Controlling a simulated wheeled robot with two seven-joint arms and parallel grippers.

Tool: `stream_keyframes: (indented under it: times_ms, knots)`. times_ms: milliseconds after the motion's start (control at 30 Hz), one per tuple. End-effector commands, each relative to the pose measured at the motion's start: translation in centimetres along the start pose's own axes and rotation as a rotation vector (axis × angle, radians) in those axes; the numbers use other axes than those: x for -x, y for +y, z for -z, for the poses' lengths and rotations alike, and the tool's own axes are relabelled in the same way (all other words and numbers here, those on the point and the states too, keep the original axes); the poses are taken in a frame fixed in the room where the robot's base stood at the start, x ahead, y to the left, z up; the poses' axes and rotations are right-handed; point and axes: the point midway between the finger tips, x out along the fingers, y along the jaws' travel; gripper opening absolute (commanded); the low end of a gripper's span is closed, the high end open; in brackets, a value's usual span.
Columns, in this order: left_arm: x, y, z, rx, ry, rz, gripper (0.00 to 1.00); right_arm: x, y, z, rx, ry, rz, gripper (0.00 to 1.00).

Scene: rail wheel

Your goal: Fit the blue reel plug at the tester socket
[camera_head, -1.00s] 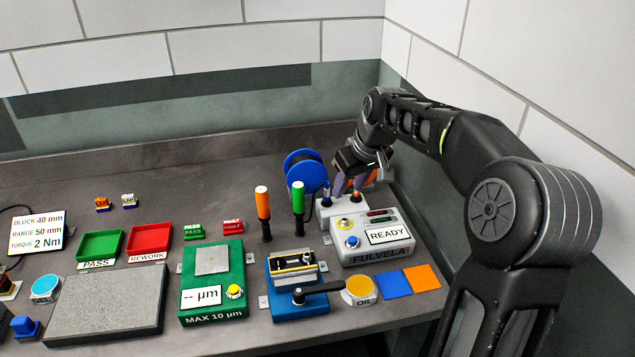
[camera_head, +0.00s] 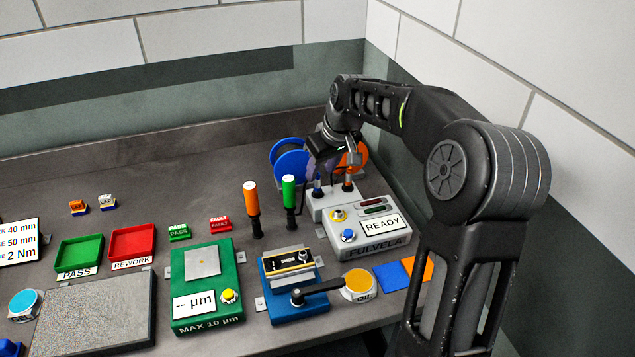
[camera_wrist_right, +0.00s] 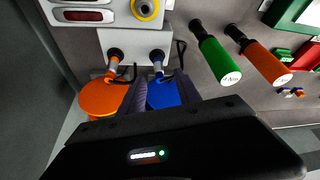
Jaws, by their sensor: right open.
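The blue reel (camera_head: 292,164) stands behind the tester (camera_head: 370,230), beside the orange reel (camera_head: 355,159). The tester's white socket block (camera_head: 333,207) carries two plugs. In the right wrist view the blue plug (camera_wrist_right: 158,68) and the orange plug (camera_wrist_right: 114,66) stand side by side at the block's dark sockets. I cannot tell how deep either sits. My right gripper (camera_head: 322,171) is open over the blue plug's side of the block. In the wrist view its fingers point toward the blue plug, and the blue reel shows between them. My left gripper is not in view.
A green-handled tool (camera_head: 289,193) and an orange-handled tool (camera_head: 252,200) stand upright left of the socket block. A vise with a black lever (camera_head: 318,290) and a green gauge (camera_head: 206,285) are in front. Walls close off the back and right.

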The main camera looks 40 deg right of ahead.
Motion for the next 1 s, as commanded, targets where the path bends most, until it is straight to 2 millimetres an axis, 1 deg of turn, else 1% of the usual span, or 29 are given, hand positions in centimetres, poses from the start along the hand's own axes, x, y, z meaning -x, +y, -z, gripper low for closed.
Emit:
stream_keyframes:
  times_ms: [233,333,500,600,700,1000]
  knots:
    - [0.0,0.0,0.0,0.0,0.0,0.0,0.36,-0.1,0.0,0.0,0.0,0.0,0.001,0.4]
    - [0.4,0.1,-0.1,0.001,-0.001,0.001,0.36,-0.6,0.0,0.0,-0.001,-0.002,0.001,0.4]
    - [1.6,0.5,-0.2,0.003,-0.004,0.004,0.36,-2.8,0.2,0.0,-0.001,-0.005,0.001,0.4]
    - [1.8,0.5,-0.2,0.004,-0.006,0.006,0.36,-4.3,0.2,-0.1,-0.001,-0.004,0.001,0.4]
    - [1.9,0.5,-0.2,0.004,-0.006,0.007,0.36,-5.1,0.2,0.0,-0.001,0.0,0.0,0.4]
    - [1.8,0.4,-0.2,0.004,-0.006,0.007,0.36,-5.2,0.2,0.0,-0.001,0.001,0.0,0.4]
